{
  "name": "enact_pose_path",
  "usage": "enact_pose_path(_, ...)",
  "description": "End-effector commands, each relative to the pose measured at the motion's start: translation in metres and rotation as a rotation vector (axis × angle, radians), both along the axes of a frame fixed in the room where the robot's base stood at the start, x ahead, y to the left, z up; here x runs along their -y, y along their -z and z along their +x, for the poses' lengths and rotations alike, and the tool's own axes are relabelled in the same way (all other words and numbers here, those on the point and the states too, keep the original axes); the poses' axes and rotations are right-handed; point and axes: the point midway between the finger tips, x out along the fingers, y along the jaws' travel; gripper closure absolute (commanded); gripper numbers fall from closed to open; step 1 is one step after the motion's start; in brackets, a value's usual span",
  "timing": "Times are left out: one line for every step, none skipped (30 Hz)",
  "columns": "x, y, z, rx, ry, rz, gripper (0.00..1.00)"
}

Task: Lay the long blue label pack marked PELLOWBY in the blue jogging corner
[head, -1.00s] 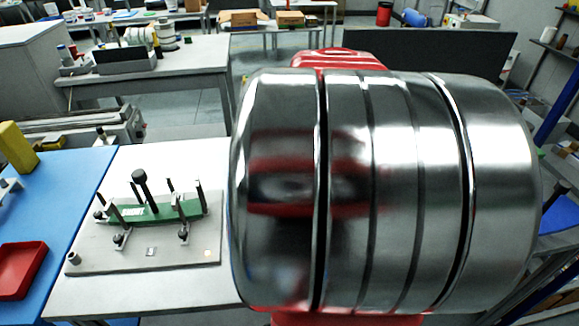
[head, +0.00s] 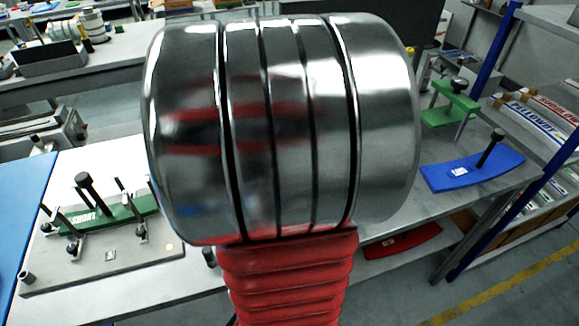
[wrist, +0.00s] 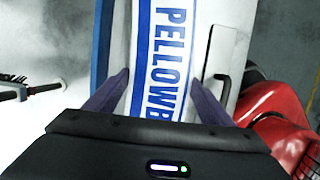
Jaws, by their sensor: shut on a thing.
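In the wrist view my gripper (wrist: 159,75) is shut on a white label pack (wrist: 150,45) with a blue stripe and PELLOWBY in blue letters. The pack lies lengthwise between the two fingers; its far end is out of the picture. In the head view my arm hides the gripper and this pack. A pack marked PELLOWBY (head: 535,128) shows on the right-hand shelf. A curved blue plate (head: 470,172) with a black knob lies at right; I cannot tell whether it is part of the blue jogging corner.
A green fixture marked SHORT (head: 118,215), with several upright posts, stands on a grey base plate (head: 120,268) at left. A green plate (head: 447,110) with a knob and a curved red plate (head: 402,241) are at right. Blue shelf posts (head: 497,45) rise there.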

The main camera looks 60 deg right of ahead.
Motion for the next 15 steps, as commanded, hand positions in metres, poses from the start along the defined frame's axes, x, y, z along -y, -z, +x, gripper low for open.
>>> enact_pose_path(0.0003, 0.0005, 0.0002, 0.0, 0.0, -0.001, 0.73)
enact_pose_path(0.0004, 0.0011, 0.0003, 0.0, 0.0, -0.001, 0.73)
enact_pose_path(0.0004, 0.002, 0.0003, 0.0, 0.0, -0.001, 0.73)
enact_pose_path(0.0004, 0.0025, 0.0003, 0.0, 0.0, -0.001, 0.73)
enact_pose_path(0.0004, 0.0031, 0.0003, 0.0, 0.0, -0.001, 0.73)
enact_pose_path(0.0003, 0.0039, 0.0004, 0.0, 0.0, -0.001, 0.73)
enact_pose_path(0.0003, 0.0045, 0.0003, 0.0, 0.0, -0.001, 0.73)
enact_pose_path(0.0003, 0.0051, 0.0003, 0.0, 0.0, -0.001, 0.73)
enact_pose_path(0.0002, 0.0059, 0.0003, 0.0, 0.0, -0.001, 0.73)
enact_pose_path(0.0002, 0.0063, 0.0002, 0.0, 0.0, -0.001, 0.73)
enact_pose_path(0.0002, 0.0065, 0.0003, 0.0, 0.0, -0.001, 0.73)
enact_pose_path(0.0002, 0.0064, 0.0004, 0.0, 0.0, -0.001, 0.73)
enact_pose_path(0.0003, 0.0063, 0.0003, 0.0, 0.0, -0.001, 0.73)
enact_pose_path(-0.0002, 0.007, 0.0001, -0.001, -0.001, 0.001, 0.23)
enact_pose_path(-0.0002, 0.007, 0.0002, -0.001, -0.001, 0.001, 0.2)
